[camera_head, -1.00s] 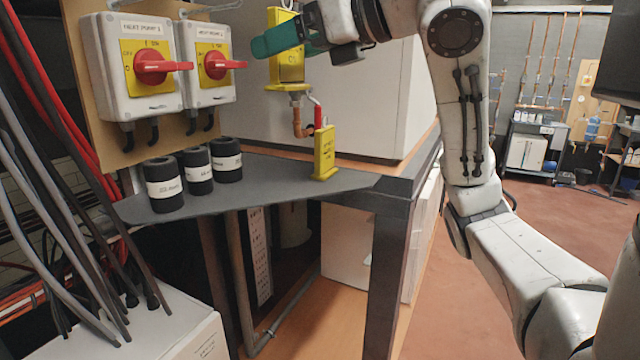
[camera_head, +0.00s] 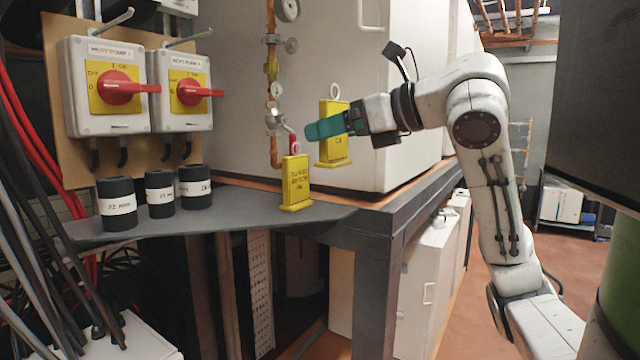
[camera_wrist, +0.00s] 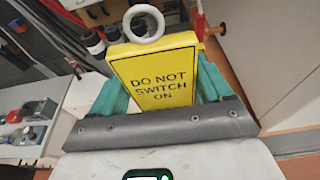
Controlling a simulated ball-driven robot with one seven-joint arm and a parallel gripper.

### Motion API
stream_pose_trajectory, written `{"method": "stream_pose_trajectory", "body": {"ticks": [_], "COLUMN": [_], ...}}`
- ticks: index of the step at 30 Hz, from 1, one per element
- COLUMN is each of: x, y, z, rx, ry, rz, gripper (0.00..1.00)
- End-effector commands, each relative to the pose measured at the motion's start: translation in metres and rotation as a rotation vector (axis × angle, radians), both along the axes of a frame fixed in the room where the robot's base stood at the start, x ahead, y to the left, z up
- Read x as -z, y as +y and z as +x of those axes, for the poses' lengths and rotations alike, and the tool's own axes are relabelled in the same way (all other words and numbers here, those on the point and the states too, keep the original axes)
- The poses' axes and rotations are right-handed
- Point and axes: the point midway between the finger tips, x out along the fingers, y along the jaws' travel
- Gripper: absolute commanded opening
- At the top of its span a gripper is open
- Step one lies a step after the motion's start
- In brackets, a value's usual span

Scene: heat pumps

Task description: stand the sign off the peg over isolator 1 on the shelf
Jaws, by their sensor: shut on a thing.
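A yellow sign with a white ring on top (camera_head: 334,135) is held upright by my gripper (camera_head: 326,129), whose teal fingers grip it. In the wrist view the sign (camera_wrist: 158,75) reads "DO NOT SWITCH ON" and sits between the fingers (camera_wrist: 160,88). The grey shelf (camera_head: 240,204) lies to the left; I cannot tell whether the sign's base touches anything. Isolator 1 (camera_head: 106,90), the left grey box with a red handle, has a bare peg (camera_head: 110,22) over it.
Another yellow sign (camera_head: 296,182) stands near the shelf's front right. Three black labelled cylinders (camera_head: 160,194) stand at the shelf's left. A second isolator (camera_head: 183,88) has a bare peg. Copper pipework with gauges (camera_head: 272,90) rises behind the shelf. Bare shelf lies between cylinders and standing sign.

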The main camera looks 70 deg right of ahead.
Motion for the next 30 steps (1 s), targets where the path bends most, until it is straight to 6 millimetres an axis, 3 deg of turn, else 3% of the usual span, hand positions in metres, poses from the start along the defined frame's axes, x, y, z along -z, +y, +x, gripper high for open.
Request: {"method": "stream_pose_trajectory", "body": {"ticks": [3,10,17,24,30], "x": [0.019,0.050,0.061,0.092,0.096], "y": [-0.019,-0.039,-0.046,-0.050,-0.049], "z": [0.015,0.032,0.038,0.040,0.040], "rx": [-0.001,0.000,-0.001,0.000,-0.001], "ry": [0.001,0.000,0.000,-0.001,-0.001], "rz": [0.006,0.002,0.000,0.002,-0.002], "gripper": [0.58,0.58,0.58,0.58,0.58]}}
